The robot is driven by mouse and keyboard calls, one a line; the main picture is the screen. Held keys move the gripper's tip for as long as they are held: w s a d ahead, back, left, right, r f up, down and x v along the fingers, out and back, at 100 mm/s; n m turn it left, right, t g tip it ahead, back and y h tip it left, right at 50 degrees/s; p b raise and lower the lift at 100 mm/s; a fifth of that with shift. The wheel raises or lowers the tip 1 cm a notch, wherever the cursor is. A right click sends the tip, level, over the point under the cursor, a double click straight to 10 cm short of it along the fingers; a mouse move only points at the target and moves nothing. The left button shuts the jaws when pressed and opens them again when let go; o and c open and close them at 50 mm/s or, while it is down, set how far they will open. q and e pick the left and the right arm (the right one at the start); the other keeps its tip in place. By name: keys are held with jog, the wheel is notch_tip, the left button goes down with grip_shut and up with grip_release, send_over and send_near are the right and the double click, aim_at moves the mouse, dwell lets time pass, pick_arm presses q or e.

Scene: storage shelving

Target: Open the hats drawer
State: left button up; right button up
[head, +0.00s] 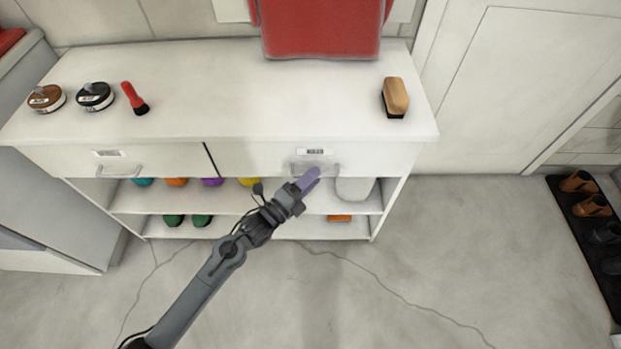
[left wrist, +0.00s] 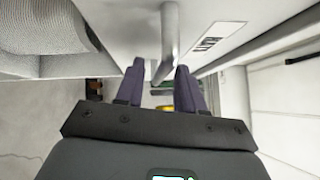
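The cabinet has two closed drawers side by side. The right drawer (head: 255,158) has a small label (head: 313,151), too small to read surely in the head view, and a grey bar handle (head: 330,168). The left drawer (head: 65,160) has its own label and handle (head: 119,171). My left gripper (head: 309,179) is at the right drawer's handle. In the left wrist view its two purple fingers (left wrist: 160,82) are apart, with the handle (left wrist: 169,35) running between and ahead of them; contact cannot be told. My right gripper is not in view.
On the cabinet top (head: 200,75) stand two round tins, a red brush (head: 134,97), a wooden brush (head: 396,96) and a red object (head: 320,28). Open shelves below hold coloured shoes and a white basket (head: 354,189). The floor in front is clear; a shoe mat (head: 590,232) lies right.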

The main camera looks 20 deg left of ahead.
pick_arm(q)
grip_shut()
jog(key=s+d+p, duration=0.4)
jog(key=s+p, duration=0.1)
jog(key=s, duration=0.6)
jog(key=s+d+p, duration=0.5)
jog(key=s, duration=0.6)
jog(key=shift+p, duration=0.3)
jog(key=shift+d, duration=0.1)
grip_release()
